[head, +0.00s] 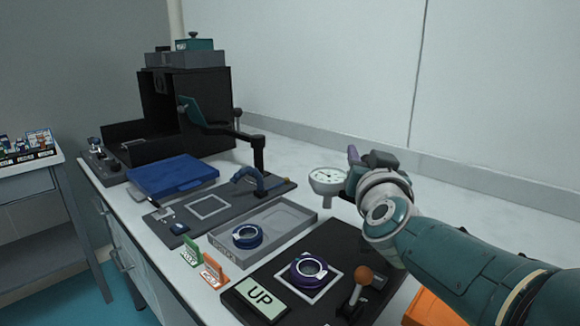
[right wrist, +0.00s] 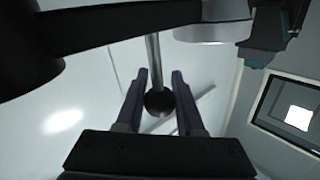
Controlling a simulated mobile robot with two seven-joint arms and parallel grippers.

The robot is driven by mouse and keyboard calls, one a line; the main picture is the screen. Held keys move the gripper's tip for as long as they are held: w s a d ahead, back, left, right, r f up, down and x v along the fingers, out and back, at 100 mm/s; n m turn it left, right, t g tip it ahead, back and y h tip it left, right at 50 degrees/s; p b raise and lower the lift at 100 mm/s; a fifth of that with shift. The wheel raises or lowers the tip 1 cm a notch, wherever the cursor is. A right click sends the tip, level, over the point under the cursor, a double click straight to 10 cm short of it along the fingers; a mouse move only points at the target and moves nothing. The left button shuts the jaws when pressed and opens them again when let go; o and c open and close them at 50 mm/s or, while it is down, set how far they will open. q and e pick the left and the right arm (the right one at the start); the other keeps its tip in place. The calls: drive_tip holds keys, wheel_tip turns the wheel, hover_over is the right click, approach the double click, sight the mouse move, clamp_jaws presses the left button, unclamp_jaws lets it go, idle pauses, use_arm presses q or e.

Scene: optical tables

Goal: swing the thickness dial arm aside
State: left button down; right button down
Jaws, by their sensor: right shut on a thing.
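The thickness dial (head: 327,179), a round white-faced gauge, stands behind the black base plate (head: 266,273) in the head view. In the right wrist view its pale round housing (right wrist: 213,30) shows at the top, beside a black arm (right wrist: 130,22). My right gripper (head: 354,160) is just right of the dial in the head view. The link between knob and dial arm is partly hidden in the head view. My left gripper is not in view.
A purple ring part (head: 298,274) sits on the base plate, near an orange-knobbed lever (head: 363,275) and an UP sign (head: 261,298). A grey tray (head: 290,218) holds a blue ring (head: 246,236). The table behind the dial is clear up to the wall.

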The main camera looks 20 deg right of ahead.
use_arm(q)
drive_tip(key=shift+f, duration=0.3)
use_arm(e)
drive_tip(key=shift+w+d+m+g+h, duration=0.1)
drive_tip(key=shift+d+m+g+h, duration=0.2)
drive_tip(key=shift+d+m+h, duration=0.35)
drive_tip(key=c, duration=0.5)
unclamp_jaws()
drive_tip(key=shift+c, duration=0.2)
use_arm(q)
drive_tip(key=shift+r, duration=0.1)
use_arm(e)
drive_tip(key=shift+a, duration=0.1)
